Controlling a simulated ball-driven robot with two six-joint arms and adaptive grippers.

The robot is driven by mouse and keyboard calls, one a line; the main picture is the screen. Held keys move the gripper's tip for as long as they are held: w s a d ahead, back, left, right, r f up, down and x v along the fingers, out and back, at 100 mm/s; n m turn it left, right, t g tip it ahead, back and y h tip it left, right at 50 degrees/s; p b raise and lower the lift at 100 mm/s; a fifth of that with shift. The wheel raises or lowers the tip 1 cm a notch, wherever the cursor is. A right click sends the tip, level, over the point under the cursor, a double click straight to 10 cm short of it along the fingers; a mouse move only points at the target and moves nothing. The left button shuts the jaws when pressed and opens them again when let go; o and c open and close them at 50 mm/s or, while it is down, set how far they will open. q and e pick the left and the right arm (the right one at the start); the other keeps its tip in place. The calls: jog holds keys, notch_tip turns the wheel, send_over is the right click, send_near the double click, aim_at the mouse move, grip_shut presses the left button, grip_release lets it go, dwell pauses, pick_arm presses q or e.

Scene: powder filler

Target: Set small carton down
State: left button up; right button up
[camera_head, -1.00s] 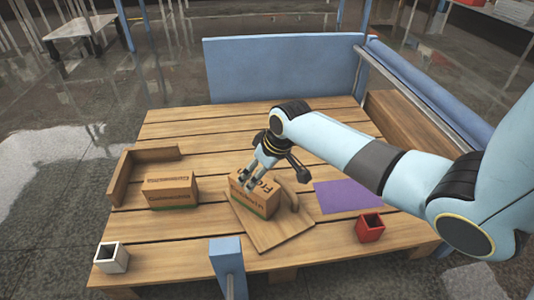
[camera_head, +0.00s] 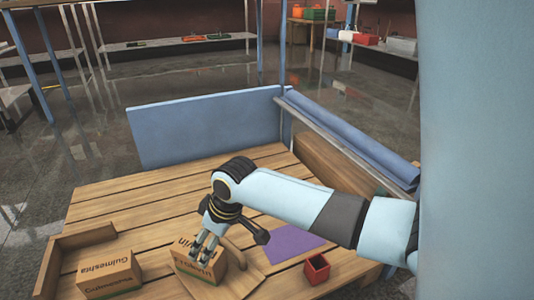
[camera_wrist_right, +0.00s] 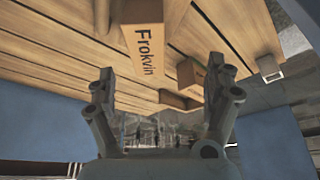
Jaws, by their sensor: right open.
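A small brown carton marked "Frokvin" (camera_head: 196,266) stands on a wooden board (camera_head: 243,264) on the slatted table. My right gripper (camera_head: 205,254) is over this carton, and its fingers hide part of it. In the right wrist view, the two fingers of the right gripper (camera_wrist_right: 163,80) are spread apart. The carton (camera_wrist_right: 143,42) shows beyond and between them, with no finger visibly closed on it. A second brown carton, marked "Gumeshta" (camera_head: 108,274), stands to the left. My left gripper is not in view.
A purple mat (camera_head: 294,243) and a red open box (camera_head: 317,268) lie right of the board. A wooden corner fence (camera_head: 78,240) borders the left carton. A blue panel (camera_head: 205,126) closes the back, and a rail (camera_head: 345,142) runs along the right.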

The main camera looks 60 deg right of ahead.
jog(key=s+a+r, duration=0.2)
jog(key=s+r, duration=0.1)
jog(key=s, duration=0.4)
jog(key=s+a+r+m, duration=0.1)
jog(key=s+r, duration=0.3)
jog(key=s, duration=0.4)
jog(key=s+a+r+g, duration=0.1)
jog(key=s+a+r, duration=0.1)
jog(key=s, duration=0.5)
jog(key=shift+s+a+r+h, duration=0.35)
jog(key=shift+r+h, duration=0.05)
jog(key=shift+r, duration=0.45)
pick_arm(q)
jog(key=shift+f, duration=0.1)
pick_arm(e)
jog(key=shift+f, duration=0.1)
